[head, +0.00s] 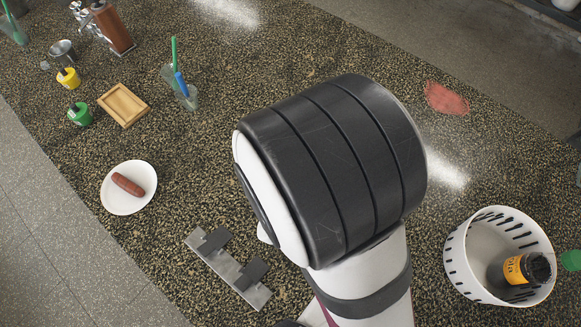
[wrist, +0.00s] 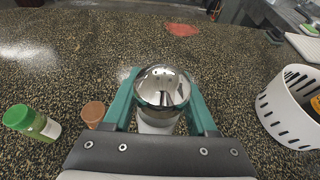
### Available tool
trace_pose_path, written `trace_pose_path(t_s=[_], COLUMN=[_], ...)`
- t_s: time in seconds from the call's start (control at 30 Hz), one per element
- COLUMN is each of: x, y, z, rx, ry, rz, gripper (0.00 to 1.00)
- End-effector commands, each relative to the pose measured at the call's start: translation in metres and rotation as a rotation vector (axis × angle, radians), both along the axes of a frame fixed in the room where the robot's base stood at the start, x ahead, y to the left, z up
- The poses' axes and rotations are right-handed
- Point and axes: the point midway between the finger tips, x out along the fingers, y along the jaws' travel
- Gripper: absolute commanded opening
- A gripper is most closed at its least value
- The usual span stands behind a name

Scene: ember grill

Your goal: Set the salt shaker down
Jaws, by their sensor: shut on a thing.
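The salt shaker (wrist: 161,88) shows in the wrist view with a shiny domed metal top and a pale body below. My gripper (wrist: 160,80) has its teal fingers on both sides of the shaker and is shut on it. The shaker looks roughly upright over the dark speckled counter (wrist: 60,75). Its base is mostly hidden, so I cannot tell whether it touches the counter. In the head view my own arm hides the gripper and the shaker.
A green-capped jar (wrist: 30,122) and a brown-topped one (wrist: 92,113) stand left of my gripper. A white slotted basket (head: 500,255) holding a dark-capped bottle is at right. A plate (head: 128,187) with a sausage and a wooden tray (head: 123,104) lie left.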

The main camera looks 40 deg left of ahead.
Motion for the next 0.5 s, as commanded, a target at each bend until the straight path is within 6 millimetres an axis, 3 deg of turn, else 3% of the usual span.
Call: trace_pose_path(t_s=[0.1,0.23,0.5], x=[-0.027,-0.044,-0.085], y=[0.031,0.05,0.119], z=[0.003,-0.001,-0.05], rx=[0.001,0.0,0.0], ry=[0.0,0.0,0.0], rz=[0.134,0.194,0.196], gripper=[0.0,0.0,0.0])
